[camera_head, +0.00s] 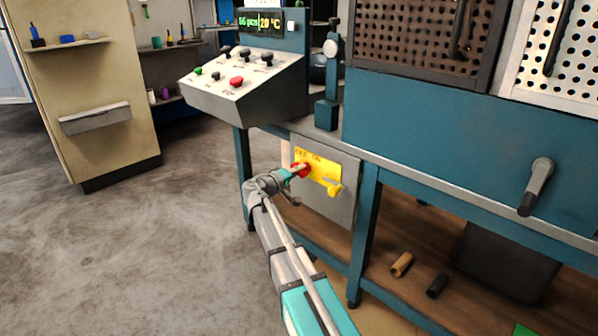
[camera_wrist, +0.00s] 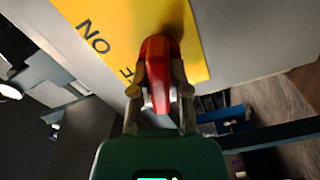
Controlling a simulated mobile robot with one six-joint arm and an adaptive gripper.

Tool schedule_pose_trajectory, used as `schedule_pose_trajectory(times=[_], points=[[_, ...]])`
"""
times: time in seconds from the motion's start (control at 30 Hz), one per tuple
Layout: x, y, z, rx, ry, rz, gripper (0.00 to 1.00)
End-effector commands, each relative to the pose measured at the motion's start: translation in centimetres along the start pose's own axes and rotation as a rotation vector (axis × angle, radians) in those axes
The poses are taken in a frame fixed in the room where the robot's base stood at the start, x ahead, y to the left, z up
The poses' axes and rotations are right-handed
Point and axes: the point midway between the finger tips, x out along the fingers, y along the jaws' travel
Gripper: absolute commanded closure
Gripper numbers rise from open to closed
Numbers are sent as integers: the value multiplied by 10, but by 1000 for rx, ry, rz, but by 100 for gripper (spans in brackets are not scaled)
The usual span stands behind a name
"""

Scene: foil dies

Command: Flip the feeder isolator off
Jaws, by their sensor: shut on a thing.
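The feeder isolator is a red rotary handle on a yellow plate (camera_head: 322,172), fixed to a grey panel (camera_head: 330,207) under the blue machine. In the wrist view the red handle (camera_wrist: 157,62) stands out from the yellow plate (camera_wrist: 105,28), which has dark lettering including "NO" in that view. My gripper (camera_wrist: 158,90) is shut on the red handle, one finger on each side. In the head view my gripper (camera_head: 293,172) reaches the handle from the lower left and partly covers it.
A control console (camera_head: 245,100) with several buttons stands above. A blue table leg (camera_head: 364,235) is right of the panel. A lever (camera_head: 537,186) hangs at the far right. The floor (camera_head: 150,240) at left is clear.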

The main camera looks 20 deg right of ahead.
Motion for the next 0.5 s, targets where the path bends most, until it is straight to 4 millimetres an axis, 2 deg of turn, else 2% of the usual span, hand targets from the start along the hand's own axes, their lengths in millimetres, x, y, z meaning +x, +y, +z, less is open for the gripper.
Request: schedule_pose_trajectory(times=[0.5], points=[[0,-2,0,-336,0,-1,100]])
